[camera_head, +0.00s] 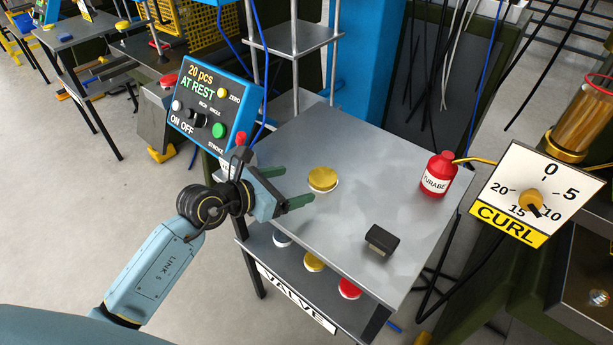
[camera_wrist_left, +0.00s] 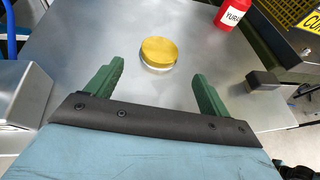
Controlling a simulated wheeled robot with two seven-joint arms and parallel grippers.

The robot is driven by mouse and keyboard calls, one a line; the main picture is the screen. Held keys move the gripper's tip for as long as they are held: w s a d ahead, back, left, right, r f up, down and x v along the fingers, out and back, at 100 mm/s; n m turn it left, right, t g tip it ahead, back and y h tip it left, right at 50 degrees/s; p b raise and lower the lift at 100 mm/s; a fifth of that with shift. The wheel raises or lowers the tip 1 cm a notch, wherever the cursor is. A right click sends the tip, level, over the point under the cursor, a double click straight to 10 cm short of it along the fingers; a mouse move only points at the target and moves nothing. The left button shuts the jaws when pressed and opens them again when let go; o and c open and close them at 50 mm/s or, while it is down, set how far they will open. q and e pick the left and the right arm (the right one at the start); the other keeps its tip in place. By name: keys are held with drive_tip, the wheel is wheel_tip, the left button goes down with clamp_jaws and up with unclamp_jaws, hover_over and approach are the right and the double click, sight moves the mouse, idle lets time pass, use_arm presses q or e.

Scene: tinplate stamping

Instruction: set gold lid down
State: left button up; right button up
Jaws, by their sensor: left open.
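The gold lid (camera_head: 322,178) lies flat on the grey table top (camera_head: 370,160), with a white rim showing beneath it. In the left wrist view the lid (camera_wrist_left: 159,51) sits ahead of the fingertips, roughly between their lines. My left gripper (camera_head: 294,187) is open and empty, with its green fingers pointing at the lid from the left. The gripper also shows in the left wrist view (camera_wrist_left: 158,71), its fingers apart and clear of the lid. My right gripper is in neither view.
A red bottle (camera_head: 438,174) and a small black block (camera_head: 382,239) stand on the table. A control box (camera_head: 211,105) is at the back left and a curl dial (camera_head: 530,195) at the right. A lower shelf (camera_head: 290,262) holds silver, gold and red discs.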

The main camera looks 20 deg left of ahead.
use_arm(q)
drive_tip(key=v, duration=0.4)
drive_tip(key=shift+s+a+r, duration=0.1)
drive_tip(key=shift+s, duration=0.05)
